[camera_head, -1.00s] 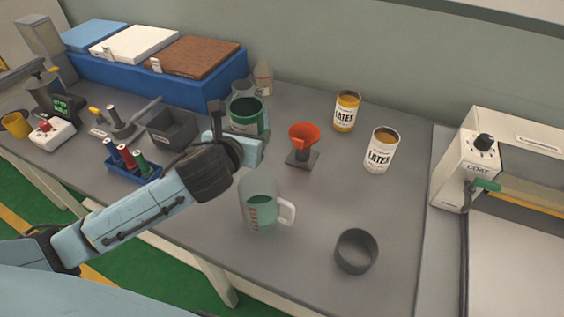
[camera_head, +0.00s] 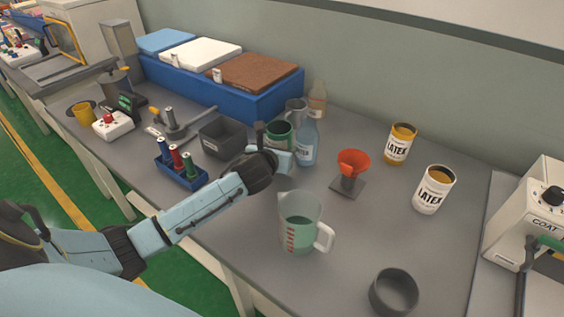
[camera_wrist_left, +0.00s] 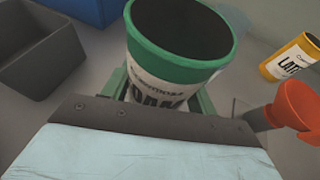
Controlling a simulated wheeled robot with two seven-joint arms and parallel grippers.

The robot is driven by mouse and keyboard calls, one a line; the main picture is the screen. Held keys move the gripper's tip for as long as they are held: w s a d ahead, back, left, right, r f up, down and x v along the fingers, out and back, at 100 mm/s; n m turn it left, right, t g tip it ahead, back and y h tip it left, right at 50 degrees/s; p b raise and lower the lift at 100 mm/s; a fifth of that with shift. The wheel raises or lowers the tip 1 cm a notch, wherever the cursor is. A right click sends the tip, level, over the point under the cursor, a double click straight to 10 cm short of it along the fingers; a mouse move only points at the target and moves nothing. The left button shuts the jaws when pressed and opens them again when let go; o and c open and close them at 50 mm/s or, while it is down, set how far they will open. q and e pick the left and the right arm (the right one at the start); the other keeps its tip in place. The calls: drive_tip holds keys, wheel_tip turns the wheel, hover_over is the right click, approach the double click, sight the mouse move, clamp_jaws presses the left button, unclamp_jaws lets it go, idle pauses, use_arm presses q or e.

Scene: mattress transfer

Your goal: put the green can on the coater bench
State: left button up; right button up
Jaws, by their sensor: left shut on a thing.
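The green can (camera_head: 279,133), white-labelled with a green rim and dark open top, stands roughly upright beside the grey tray. My left gripper (camera_head: 284,157) is shut on it; the left wrist view shows the can (camera_wrist_left: 178,45) between green fingers. Whether its base touches the table cannot be told. The coater bench (camera_head: 486,285) is at the far right, partly cut off, with the cream coater unit (camera_head: 520,225) marked COAT on it.
A clear bottle (camera_head: 305,145) stands close right of the can. The grey tray (camera_head: 222,138) is left. Open tabletop lies between funnel and ring.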

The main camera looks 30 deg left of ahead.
use_arm(q)
drive_tip(key=shift+f+b, duration=0.5)
drive_tip(key=shift+f, duration=1.25)
drive_tip(key=o, duration=1.3)
drive_tip(key=shift+f, duration=0.15)
drive_tip(key=shift+o, duration=0.2)
drive_tip(key=shift+s+r, duration=0.1)
drive_tip(key=shift+r, duration=0.1)
drive_tip(key=p+v, duration=0.2)
drive_tip(key=v, duration=0.9)
drive_tip(key=shift+s+d+r, duration=0.1)
drive_tip(key=shift+s+r, duration=0.05)
drive_tip(key=shift+s, duration=0.25)
